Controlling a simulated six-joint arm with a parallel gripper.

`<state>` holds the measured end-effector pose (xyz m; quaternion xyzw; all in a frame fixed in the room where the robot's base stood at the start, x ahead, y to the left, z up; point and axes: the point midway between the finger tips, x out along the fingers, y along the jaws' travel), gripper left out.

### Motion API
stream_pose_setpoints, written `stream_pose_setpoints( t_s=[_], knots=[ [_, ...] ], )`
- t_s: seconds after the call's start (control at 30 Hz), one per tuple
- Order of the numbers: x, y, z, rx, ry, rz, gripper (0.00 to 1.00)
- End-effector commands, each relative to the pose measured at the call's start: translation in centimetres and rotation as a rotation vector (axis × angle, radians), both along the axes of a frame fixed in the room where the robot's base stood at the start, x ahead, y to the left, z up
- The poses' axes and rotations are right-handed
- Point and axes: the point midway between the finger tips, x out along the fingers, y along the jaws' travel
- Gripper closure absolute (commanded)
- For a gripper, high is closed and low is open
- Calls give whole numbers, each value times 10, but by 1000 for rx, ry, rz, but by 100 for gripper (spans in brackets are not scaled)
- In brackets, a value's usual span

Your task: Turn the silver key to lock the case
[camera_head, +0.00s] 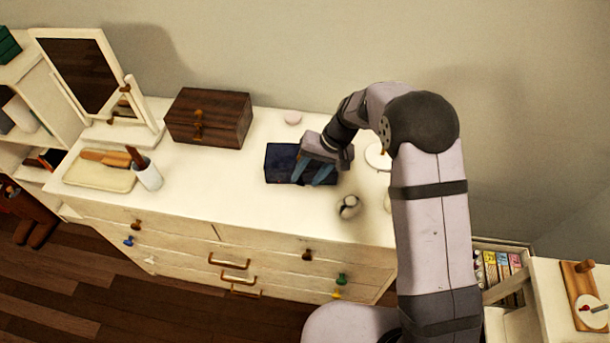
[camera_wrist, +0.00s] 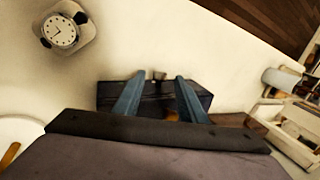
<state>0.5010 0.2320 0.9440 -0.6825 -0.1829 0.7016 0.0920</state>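The dark blue case (camera_head: 279,163) lies on the white dresser top, under my gripper. It also shows in the wrist view (camera_wrist: 107,96), behind and between my fingers. My gripper (camera_head: 307,182) points down over the right part of the case. Its two blue fingers are apart with a clear gap between them, also in the wrist view (camera_wrist: 160,76). A small dark bit shows at the case's edge between the fingertips, and a brassy spot sits nearer the gripper body. I cannot make out the silver key for certain. Whether the fingers touch the case is unclear.
A small round clock (camera_head: 348,206) stands right of the case, near the dresser's front edge. A brown wooden box (camera_head: 209,118), a mirror (camera_head: 81,70) and a white cup (camera_head: 147,175) stand to the left. The dresser top (camera_head: 225,190) in front of the box is clear.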

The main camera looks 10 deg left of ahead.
Motion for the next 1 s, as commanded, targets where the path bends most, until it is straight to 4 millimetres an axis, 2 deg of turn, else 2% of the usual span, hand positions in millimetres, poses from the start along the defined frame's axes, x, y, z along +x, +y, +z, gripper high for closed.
stream_pose_setpoints(
  t_s=[0.23,0.57,0.7,0.73,1.0],
  knots=[
    [-1,7,-16,0,-1,0,62],
    [0,8,-19,0,-2,0,62],
    [0,8,-19,0,-2,-1,96],
    [0,8,-19,0,-2,-1,100],
    [-2,10,-15,-34,-2,3,100]
  ],
)
